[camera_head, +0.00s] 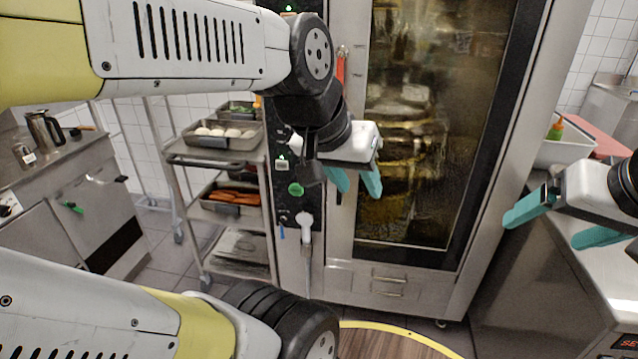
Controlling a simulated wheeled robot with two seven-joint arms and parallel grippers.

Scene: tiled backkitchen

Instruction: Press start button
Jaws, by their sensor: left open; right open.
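A tall steel oven (345,285) with a dark glass door stands in the middle. Its narrow black control panel (289,215) runs down the left of the door. I cannot read which is the start button. My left gripper (356,184) is open and empty, its teal fingers in front of the panel's right side and the door edge, right of the green button. My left arm hides the upper panel. My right gripper (543,230) is open and empty at the right.
A steel rack (172,150) with trays of eggs (225,130) and carrots (232,196) stands left of the oven. A hand shower (305,222) hangs low on the panel. A counter (545,290) with a white bin (562,150) is at right.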

